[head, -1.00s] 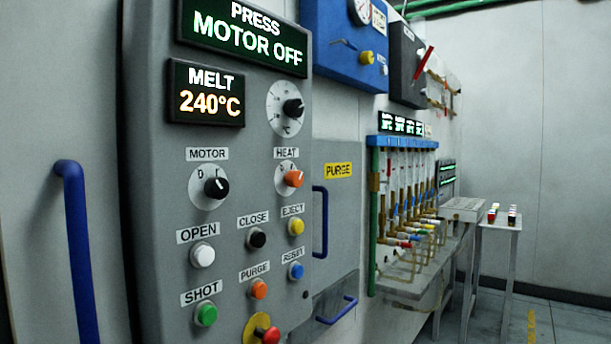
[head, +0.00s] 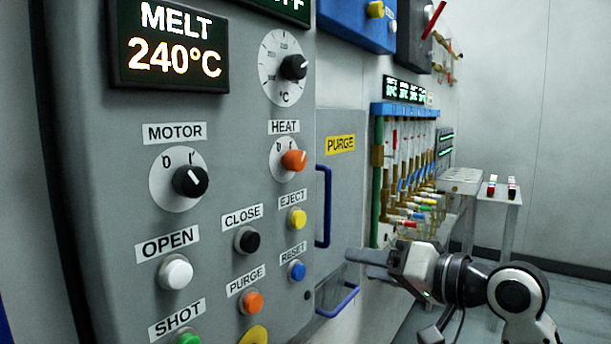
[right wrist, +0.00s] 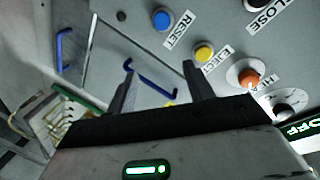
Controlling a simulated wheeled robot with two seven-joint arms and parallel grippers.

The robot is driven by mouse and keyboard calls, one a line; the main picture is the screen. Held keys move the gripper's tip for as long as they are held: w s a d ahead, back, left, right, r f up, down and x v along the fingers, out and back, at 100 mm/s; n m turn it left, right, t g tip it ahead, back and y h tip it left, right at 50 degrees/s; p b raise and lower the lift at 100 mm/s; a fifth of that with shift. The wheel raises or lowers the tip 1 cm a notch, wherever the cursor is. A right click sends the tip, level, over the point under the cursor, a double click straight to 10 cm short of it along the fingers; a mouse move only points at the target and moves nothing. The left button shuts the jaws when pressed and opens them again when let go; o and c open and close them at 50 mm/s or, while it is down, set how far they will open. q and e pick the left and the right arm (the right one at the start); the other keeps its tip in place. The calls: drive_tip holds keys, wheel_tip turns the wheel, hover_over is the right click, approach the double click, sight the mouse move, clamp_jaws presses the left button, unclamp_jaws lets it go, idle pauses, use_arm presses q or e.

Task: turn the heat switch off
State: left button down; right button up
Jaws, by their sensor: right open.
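The heat switch (head: 294,160) is an orange knob on a white round dial under the HEAT label, on the grey control panel (head: 225,110). Its pointer line looks turned to the upper right, toward the right-hand mark. In the right wrist view, the orange heat switch (right wrist: 248,78) lies to the right of the fingers. My right gripper (head: 362,264) is at the lower right of the head view, below and to the right of the switch and apart from it. In the right wrist view my right gripper (right wrist: 160,75) has its fingers spread with nothing between them. My left gripper is out of view.
The black motor knob (head: 190,181) sits left of the heat switch. The yellow eject button (head: 297,218) and blue reset button (head: 297,270) are below it. Blue handles (head: 323,205) stand out to the right of the panel. A melt display (head: 170,45) reads 240°C.

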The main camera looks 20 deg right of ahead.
drive_tip(key=s+d+r+n+y, duration=0.1)
drive_tip(key=s+r+y, duration=0.15)
drive_tip(key=r, duration=0.55)
drive_tip(key=s+r+n+y, duration=0.1)
drive_tip(key=s+r, duration=0.3)
drive_tip(key=r, duration=0.3)
drive_tip(key=p, duration=0.4)
approach(301, 160)
drive_tip(key=x, duration=0.8)
drive_tip(key=shift+w, duration=0.15)
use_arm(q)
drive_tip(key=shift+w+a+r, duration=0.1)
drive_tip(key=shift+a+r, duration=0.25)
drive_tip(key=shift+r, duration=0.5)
use_arm(e)
drive_tip(key=shift+w+a, duration=0.25)
drive_tip(key=shift+w, duration=0.05)
drive_tip(key=c, duration=1)
